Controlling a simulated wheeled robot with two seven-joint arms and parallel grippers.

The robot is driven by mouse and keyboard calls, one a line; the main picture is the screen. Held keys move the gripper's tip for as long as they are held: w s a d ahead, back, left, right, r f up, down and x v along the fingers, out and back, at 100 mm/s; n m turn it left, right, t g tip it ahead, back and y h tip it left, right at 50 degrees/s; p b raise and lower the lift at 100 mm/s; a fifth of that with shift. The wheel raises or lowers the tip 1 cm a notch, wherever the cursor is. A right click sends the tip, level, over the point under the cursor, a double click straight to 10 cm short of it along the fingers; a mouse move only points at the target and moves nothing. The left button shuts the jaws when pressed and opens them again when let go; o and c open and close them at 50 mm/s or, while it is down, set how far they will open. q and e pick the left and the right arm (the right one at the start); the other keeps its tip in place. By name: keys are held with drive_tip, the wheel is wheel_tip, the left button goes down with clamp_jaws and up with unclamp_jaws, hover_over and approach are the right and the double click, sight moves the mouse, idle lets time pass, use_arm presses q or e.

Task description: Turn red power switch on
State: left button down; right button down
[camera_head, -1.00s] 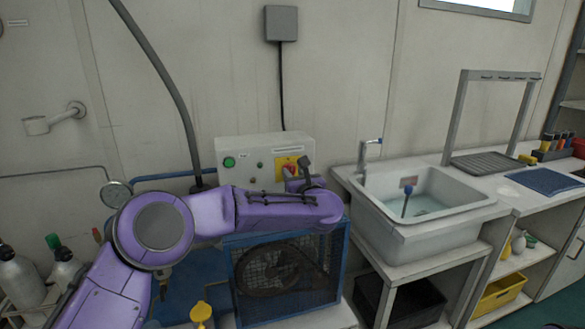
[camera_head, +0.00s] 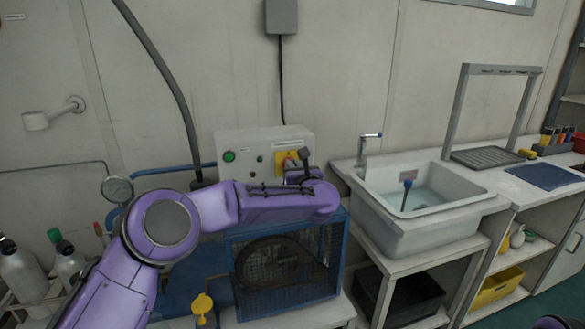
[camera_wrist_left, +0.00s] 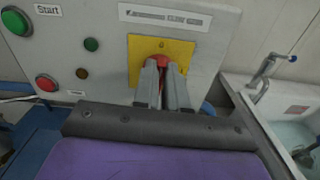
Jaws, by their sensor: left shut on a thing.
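The red power switch (camera_wrist_left: 160,60) sits on a yellow square plate (camera_wrist_left: 140,48) on the grey control box (camera_head: 235,142). In the left wrist view, my left gripper (camera_wrist_left: 162,68) is shut on the red switch, with one grey finger on each side of it. Only the top of the switch shows between the fingers, so its exact angle is hard to tell. In the head view, my purple left arm reaches across to the box and the gripper (camera_head: 291,163) partly covers the yellow plate. My right gripper is not seen.
A green start button (camera_wrist_left: 15,20), a second green button (camera_wrist_left: 91,44) and a red button (camera_wrist_left: 46,83) are left of the switch. A blue caged compressor (camera_head: 285,265) stands below the box. A sink (camera_head: 455,215) is to the right.

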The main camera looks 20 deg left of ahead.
use_arm(q)
drive_tip(key=shift+w+d+f+m+p, duration=0.2)
drive_tip(key=shift+m+p, duration=0.35)
drive_tip(key=shift+m, duration=2.35)
drive_tip(key=shift+s+d+f+m+p, duration=0.2)
drive_tip(key=shift+m+p, duration=0.35)
drive_tip(key=shift+m, duration=2.35)
drive_tip(key=shift+w+d+f+m+p, duration=0.1)
drive_tip(key=shift+w+f+m+p, duration=0.35)
drive_tip(key=shift+m, duration=2.45)
drive_tip(key=shift+s, duration=0.2)
drive_tip(key=c, duration=1.2)
unclamp_jaws()
drive_tip(key=shift+r, duration=0.2)
